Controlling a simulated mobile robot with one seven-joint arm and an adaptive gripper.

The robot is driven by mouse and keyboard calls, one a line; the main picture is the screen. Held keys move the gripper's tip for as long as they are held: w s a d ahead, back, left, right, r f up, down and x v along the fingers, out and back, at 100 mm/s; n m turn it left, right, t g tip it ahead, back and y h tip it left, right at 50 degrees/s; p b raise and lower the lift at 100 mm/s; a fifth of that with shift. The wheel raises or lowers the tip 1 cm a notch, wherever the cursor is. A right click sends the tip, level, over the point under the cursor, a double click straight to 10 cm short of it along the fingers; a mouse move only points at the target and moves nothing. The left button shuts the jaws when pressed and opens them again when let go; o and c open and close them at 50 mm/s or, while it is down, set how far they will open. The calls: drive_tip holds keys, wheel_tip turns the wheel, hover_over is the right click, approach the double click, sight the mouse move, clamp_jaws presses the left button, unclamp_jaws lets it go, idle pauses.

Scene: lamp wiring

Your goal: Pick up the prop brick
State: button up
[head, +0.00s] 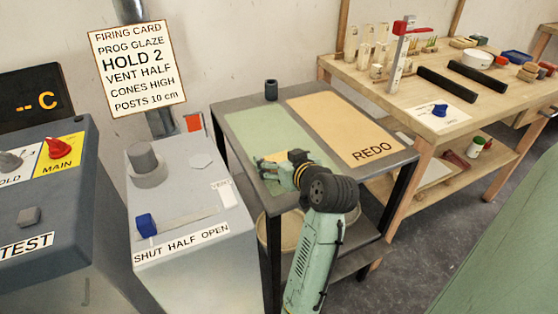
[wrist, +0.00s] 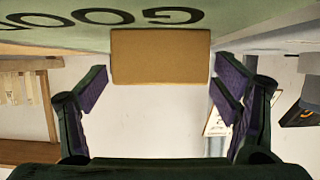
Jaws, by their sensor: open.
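The prop brick is a plain tan block (wrist: 160,57) at the top middle of the wrist view, which looks upside down. It sits at the green GOOD area (wrist: 60,30) of the table. My gripper (wrist: 168,82) is open, one purple-padded finger on each side of the brick, with a gap at each side; I cannot tell how far the fingertips reach along it. In the head view my gripper (head: 268,168) is low over the green area, and a small tan patch beside it is probably the brick, mostly hidden.
The grey table (head: 400,158) also has a tan REDO area (head: 335,125) and a dark small cup (head: 271,90) at its back edge. A grey box with a SHUT HALF OPEN slider (head: 187,222) stands at left. A wooden bench (head: 460,90) with many items stands at right.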

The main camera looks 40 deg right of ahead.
drive_tip(key=shift+w+f, duration=0.15)
drive_tip(key=shift+w, duration=0.1)
drive_tip(key=shift+c, duration=0.4)
drive_tip(key=c, duration=1.2)
